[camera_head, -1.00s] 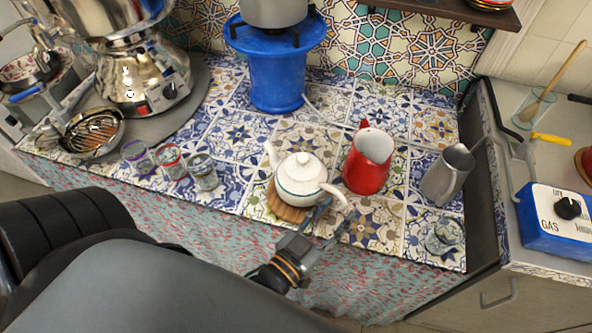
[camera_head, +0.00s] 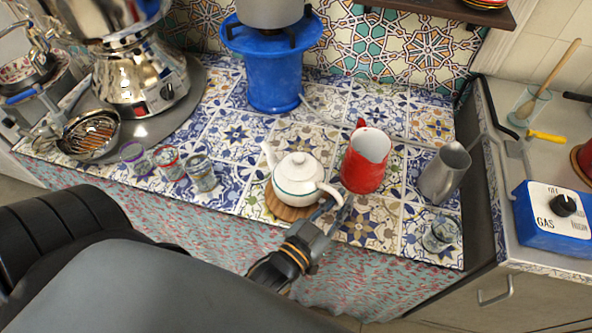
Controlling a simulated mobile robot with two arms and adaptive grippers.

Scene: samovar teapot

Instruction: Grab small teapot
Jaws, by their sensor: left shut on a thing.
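The small white teapot (camera_head: 297,178) with a green band sits upright on a round wooden coaster (camera_head: 283,207) near the front of the tiled counter. Its spout points to the back left and its handle to the front right. My left gripper (camera_head: 334,202) comes in from the front and is shut on the teapot's handle. Part of the handle is hidden by the fingers. My right gripper is not in view.
A red pitcher (camera_head: 365,160) stands close to the right of the handle, with a grey metal pitcher (camera_head: 444,172) beyond it. Several small glasses (camera_head: 168,162) stand at left. A samovar (camera_head: 138,79) and blue stove (camera_head: 272,75) stand behind.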

